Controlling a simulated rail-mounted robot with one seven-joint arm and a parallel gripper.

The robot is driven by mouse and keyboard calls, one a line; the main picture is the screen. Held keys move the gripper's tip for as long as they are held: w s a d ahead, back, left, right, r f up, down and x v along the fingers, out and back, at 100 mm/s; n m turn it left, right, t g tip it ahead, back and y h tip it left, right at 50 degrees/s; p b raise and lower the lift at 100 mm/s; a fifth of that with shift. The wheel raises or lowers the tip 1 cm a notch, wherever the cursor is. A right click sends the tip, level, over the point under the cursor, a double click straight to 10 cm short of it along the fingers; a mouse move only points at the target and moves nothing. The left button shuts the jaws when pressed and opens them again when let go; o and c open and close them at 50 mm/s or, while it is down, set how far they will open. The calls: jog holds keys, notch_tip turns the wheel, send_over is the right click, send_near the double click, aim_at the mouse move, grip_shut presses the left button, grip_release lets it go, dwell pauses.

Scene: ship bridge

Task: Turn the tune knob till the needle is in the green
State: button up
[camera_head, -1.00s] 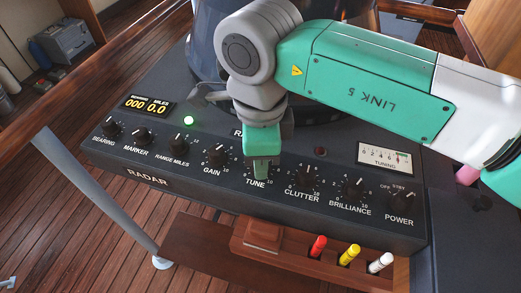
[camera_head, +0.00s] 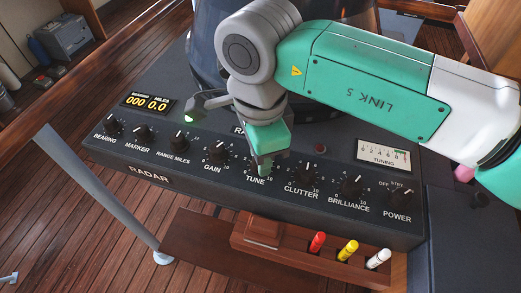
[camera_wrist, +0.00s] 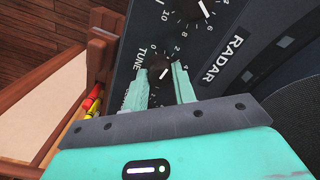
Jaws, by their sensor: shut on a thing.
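The tune knob (camera_wrist: 160,71) is a small black knob with a pale pointer line, seen between my two green fingers in the wrist view. My gripper (camera_wrist: 160,74) is shut on it. In the head view my gripper (camera_head: 264,167) reaches down to the radar panel just above the TUNE label, and its fingers hide most of the knob. The tuning meter (camera_head: 384,151) is a white scale at the panel's right, with a green band near its right end. The needle is too small to make out clearly.
The gain knob (camera_head: 217,149) and clutter knob (camera_head: 304,174) flank the tune knob closely. The brilliance (camera_head: 352,185) and power (camera_head: 401,194) knobs lie further right. A wooden holder (camera_head: 263,231) with red, yellow and white markers sits below the panel's front edge.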

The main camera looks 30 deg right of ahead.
jog(key=o, duration=1)
jog(key=shift+r, duration=0.1)
notch_tip(320, 180, up, 8)
jog(key=shift+f, duration=0.2)
